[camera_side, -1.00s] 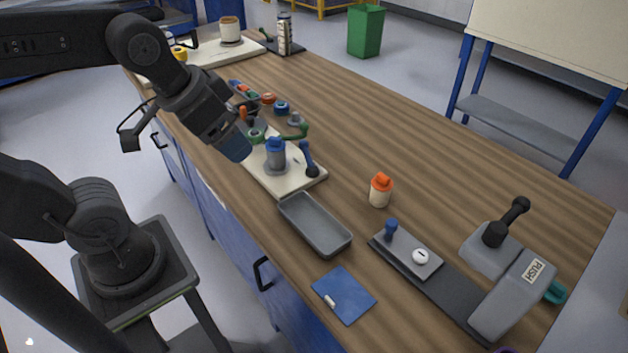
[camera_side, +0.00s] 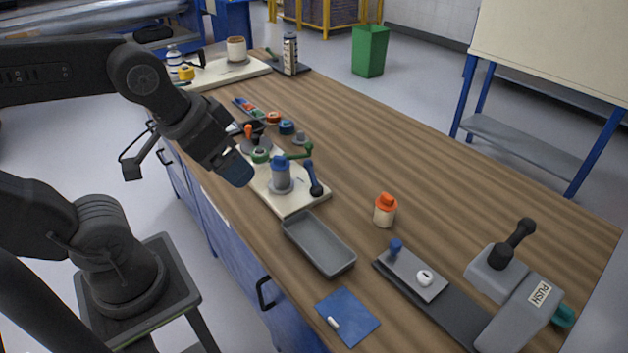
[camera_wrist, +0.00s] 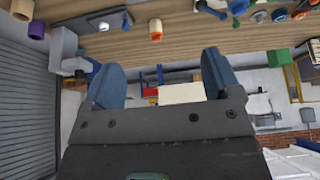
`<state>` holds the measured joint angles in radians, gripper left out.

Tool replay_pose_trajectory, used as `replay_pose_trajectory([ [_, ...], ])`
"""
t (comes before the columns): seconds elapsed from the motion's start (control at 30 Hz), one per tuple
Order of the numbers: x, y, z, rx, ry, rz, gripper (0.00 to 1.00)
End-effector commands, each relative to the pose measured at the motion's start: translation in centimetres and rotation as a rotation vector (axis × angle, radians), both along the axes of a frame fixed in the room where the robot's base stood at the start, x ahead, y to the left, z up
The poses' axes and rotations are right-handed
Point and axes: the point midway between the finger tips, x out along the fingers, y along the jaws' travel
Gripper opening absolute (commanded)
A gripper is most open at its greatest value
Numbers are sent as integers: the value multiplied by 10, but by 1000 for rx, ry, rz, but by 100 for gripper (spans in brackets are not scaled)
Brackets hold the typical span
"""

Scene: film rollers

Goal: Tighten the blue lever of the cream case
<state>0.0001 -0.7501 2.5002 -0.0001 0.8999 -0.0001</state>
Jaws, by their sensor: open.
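The cream case (camera_side: 290,205) looks like a flat cream base on the bench in the side view. A grey cylinder with a blue cap (camera_side: 280,170) stands on it. The blue lever (camera_side: 311,175), with a dark round pivot, rises at its right edge. A green crank (camera_side: 300,154) is behind. My gripper (camera_side: 236,172) is left of the case, above the bench's front edge, apart from the lever. In the wrist view my gripper (camera_wrist: 160,76) has its two blue fingers wide apart with nothing between them. A blue lever-like part (camera_wrist: 238,7) shows at the top there.
A grey tray (camera_side: 318,245) lies in front of the case. An orange-capped cream canister (camera_side: 384,212) stands to the right. A grey plate with a blue knob (camera_side: 395,248) and a PUSH device (camera_side: 520,310) are farther right. Coloured rollers (camera_side: 274,118) lie behind. The bench's back right is clear.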

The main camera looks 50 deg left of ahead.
Motion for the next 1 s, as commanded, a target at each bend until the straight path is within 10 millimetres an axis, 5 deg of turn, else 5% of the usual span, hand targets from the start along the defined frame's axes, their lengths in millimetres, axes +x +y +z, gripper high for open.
replay_pose_trajectory([
  [0.37,0,0,0,0,0,0,82],
  [0.57,15,4,8,-16,31,53,63],
  [0.8,88,25,27,-83,163,308,56],
  [1.0,160,54,20,-131,276,560,56],
])
